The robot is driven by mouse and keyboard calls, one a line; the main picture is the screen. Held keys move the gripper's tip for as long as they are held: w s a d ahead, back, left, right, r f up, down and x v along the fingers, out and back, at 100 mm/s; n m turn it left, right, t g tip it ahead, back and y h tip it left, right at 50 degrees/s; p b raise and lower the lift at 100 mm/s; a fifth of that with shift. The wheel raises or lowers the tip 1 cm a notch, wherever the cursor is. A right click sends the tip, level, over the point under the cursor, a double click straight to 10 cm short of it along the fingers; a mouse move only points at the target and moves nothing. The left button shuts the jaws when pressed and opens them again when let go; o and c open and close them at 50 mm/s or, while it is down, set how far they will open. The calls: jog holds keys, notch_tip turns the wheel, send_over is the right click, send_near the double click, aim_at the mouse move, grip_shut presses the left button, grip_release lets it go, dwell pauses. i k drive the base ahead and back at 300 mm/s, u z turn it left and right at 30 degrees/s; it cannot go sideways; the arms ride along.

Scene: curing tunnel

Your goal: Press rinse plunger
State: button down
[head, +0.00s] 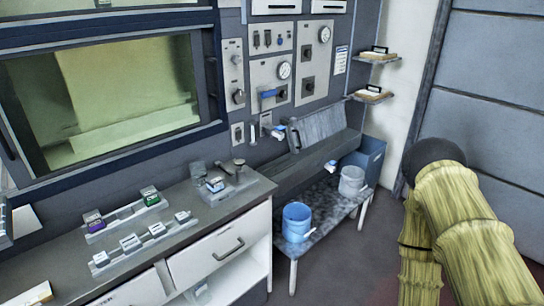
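No part is clearly marked as the rinse plunger. A small grey fixture with a round-topped post (239,166) stands on the right end of the grey counter (240,197) and could be it. Blue-handled parts also show on the wall panel, a blue lever (269,94) and a lower blue-tipped tap (278,131). My arm, in a yellow-green sleeve, fills the lower right, well apart from the counter and panel. My gripper is not in view.
A blue bucket (297,222) and a white bucket (352,181) stand on a low bench (325,212). Small labelled blocks sit in racks (127,216) on the counter. A glass window (105,95) is at left. Bare floor lies between the bench and my arm.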

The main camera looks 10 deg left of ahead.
aim_at(240, 162)
jog(key=i, duration=0.7)
jog(key=u, duration=1.05)
